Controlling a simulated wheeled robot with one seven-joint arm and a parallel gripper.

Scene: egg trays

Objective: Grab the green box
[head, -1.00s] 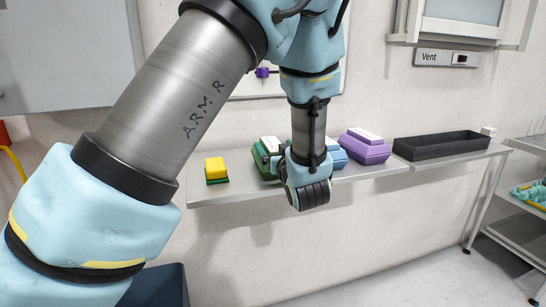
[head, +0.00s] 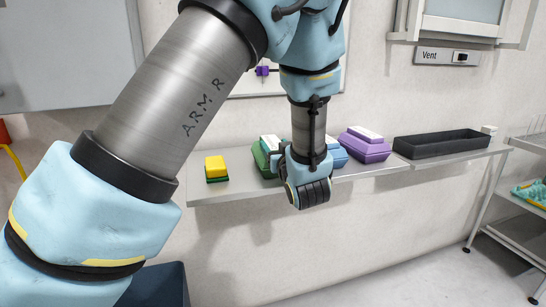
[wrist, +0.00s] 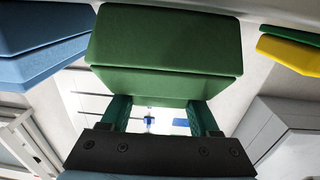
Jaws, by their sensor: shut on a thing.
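The green box (head: 261,158) sits on the wall shelf at the left of the row of boxes, partly hidden behind my gripper in the head view. In the wrist view the green box (wrist: 165,55) fills the upper middle, its near edge between my gripper's two fingers. My gripper (wrist: 160,112) is shut on the green box. In the head view my wrist hangs in front of the shelf edge, and the fingertips are hidden there.
A blue box (wrist: 40,40) is close beside the green one. A purple box (head: 364,150) and a black tray (head: 440,144) stand further right on the shelf (head: 235,188). A yellow and green sponge (head: 216,168) lies to the left, with a clear gap.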

